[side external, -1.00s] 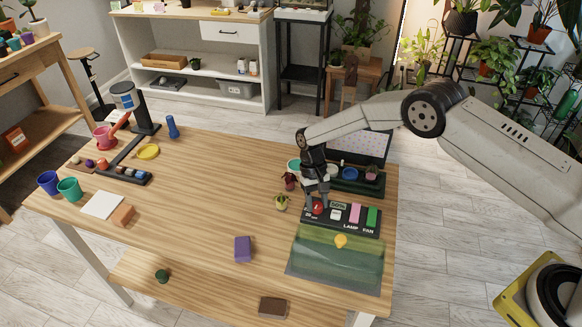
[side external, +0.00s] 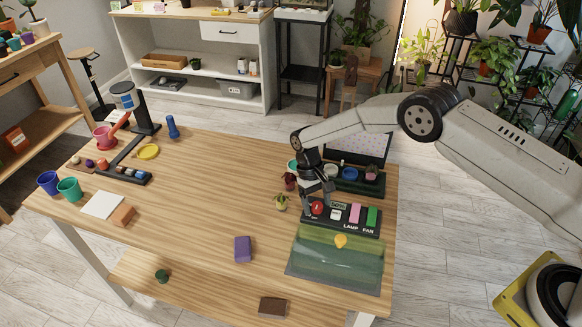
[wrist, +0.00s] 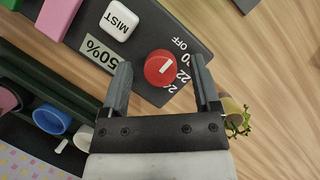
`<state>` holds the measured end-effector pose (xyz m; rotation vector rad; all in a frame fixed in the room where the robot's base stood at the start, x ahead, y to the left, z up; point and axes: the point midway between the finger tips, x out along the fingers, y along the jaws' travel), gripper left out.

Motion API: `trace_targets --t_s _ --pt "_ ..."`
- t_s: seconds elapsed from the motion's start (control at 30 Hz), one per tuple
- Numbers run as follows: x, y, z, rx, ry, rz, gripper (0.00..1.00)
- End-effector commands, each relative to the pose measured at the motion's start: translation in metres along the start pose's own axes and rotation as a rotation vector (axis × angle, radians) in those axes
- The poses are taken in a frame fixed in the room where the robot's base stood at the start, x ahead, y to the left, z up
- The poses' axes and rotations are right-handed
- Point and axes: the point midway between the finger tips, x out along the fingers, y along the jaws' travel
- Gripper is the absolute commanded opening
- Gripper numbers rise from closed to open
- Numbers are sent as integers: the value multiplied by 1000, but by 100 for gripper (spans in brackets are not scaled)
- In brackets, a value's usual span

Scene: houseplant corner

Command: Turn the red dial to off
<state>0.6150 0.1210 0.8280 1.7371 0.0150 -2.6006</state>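The red dial (side external: 317,208) sits at the left end of a dark control panel (side external: 345,232). In the wrist view the red dial (wrist: 157,70) has a white pointer slanting up and right, towards the side with the OFF label (wrist: 178,43) and number labels; the exact setting it marks is unclear. My gripper (wrist: 160,62) is open, its fingers apart on either side of the dial in that view, with visible gaps on both sides. In the side view my gripper (side external: 320,199) is at the dial; its height above the panel is hard to judge.
A white MIST button (wrist: 119,20) and a 50% display (wrist: 97,52) are beside the dial. Pink (side external: 355,213) and green (side external: 372,217) switches stand further right. A tray with pots (side external: 345,185) lies behind, and a small plant (side external: 281,203) stands left.

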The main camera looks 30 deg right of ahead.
Motion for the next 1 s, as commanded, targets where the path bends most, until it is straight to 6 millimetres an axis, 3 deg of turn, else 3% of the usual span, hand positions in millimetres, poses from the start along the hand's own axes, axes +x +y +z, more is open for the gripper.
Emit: trace_targets --t_s 0.47,1.0 --pt "-7 0 0 2 2 -1 81" --pt "-68 0 0 1 2 -1 81"
